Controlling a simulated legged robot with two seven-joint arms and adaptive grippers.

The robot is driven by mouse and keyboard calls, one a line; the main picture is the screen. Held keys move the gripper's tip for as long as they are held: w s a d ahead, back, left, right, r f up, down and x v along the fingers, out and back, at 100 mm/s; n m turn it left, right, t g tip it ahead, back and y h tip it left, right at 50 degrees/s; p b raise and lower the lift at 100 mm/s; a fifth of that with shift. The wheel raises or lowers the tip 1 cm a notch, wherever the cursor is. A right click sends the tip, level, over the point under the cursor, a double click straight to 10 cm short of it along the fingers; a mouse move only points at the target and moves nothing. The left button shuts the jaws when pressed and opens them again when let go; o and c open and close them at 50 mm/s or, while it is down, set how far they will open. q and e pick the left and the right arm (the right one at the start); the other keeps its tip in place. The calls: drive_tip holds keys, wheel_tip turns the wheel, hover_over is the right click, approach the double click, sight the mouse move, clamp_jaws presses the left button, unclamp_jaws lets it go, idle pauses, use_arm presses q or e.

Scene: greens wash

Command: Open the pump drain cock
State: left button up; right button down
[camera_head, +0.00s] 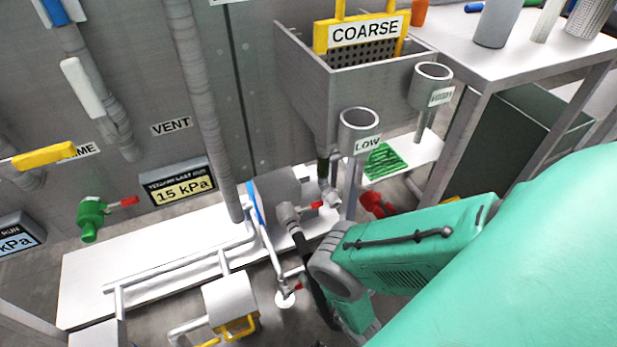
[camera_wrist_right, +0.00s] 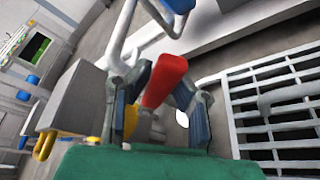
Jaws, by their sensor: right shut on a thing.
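The pump drain cock shows in the head view as a small fitting low on the pipework, with a short red lever (camera_head: 296,287) above a white disc (camera_head: 285,300). In the right wrist view a red lever (camera_wrist_right: 164,78) slants up between the fingers of my right gripper (camera_wrist_right: 154,98). The gripper is shut on this lever, one finger on each side. In the head view my right forearm hides most of the gripper. My left gripper is in neither view.
The pump (camera_head: 280,193) and white pipes (camera_head: 180,262) stand close to my right arm. Another red lever (camera_head: 316,205) is near the pump. A grey tank (camera_head: 305,75) with a COARSE basket (camera_head: 363,32) stands behind. A floor grating (camera_wrist_right: 275,115) lies right in the wrist view.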

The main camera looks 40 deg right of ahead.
drive_tip(key=shift+s+a+r, duration=0.15)
drive_tip(key=shift+a+r, duration=0.05)
drive_tip(key=shift+a, duration=0.15)
drive_tip(key=shift+d+f, duration=0.2)
drive_tip(key=shift+d, duration=0.05)
drive_tip(key=c, duration=1.4)
unclamp_jaws()
drive_tip(key=shift+a+r, duration=0.15)
drive_tip(key=shift+a, duration=0.1)
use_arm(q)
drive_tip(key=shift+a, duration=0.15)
use_arm(e)
drive_tip(key=v, duration=1.1)
drive_tip(key=shift+s, duration=0.4)
drive_tip(key=shift+d, duration=0.15)
